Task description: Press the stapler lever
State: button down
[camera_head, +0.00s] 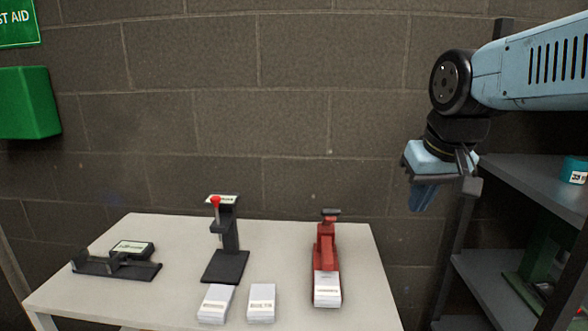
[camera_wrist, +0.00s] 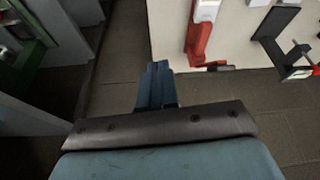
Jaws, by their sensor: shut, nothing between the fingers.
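A red stapler-like device (camera_head: 326,255) stands on the right part of the pale table, with a dark lever end (camera_head: 330,212) at its top back and a white pad (camera_head: 327,286) at its front. It also shows in the wrist view (camera_wrist: 201,42), right of my fingers, with its dark lever end (camera_wrist: 220,68) near the table's edge. My gripper (camera_head: 424,200) hangs fingers down, right of the red device and apart from it. In the wrist view its fingers (camera_wrist: 157,75) are together and empty, with floor beneath them.
On the table (camera_head: 170,232) stand a black post device with a red knob (camera_head: 226,245), a low black device (camera_head: 120,262) and two white blocks (camera_head: 215,303) (camera_head: 261,302). A brick wall is behind. Dark shelves (camera_head: 535,180) stand at the right, close to my arm.

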jog(key=shift+m+t, duration=0.4)
jog(key=shift+t, duration=0.3)
jog(key=s+f, duration=0.1)
jog(key=s+d+f, duration=0.1)
jog(key=s, duration=0.1)
jog(key=s+d+f, duration=0.1)
jog(key=shift+s+f, duration=0.15)
jog(key=shift+s, duration=0.05)
jog(key=w+a+r+g, duration=0.2)
jog(key=w+a+r, duration=0.3)
jog(key=w, duration=0.5)
jog(key=w+a+r+g, duration=0.3)
jog(key=w+a+r, duration=0.2)
jog(key=w+a, duration=0.5)
jog(key=shift+w+a+r+m, duration=0.15)
jog(key=shift+w+r+m, duration=0.15)
jog(key=shift+m, duration=0.1)
jog(key=shift+f, duration=0.1)
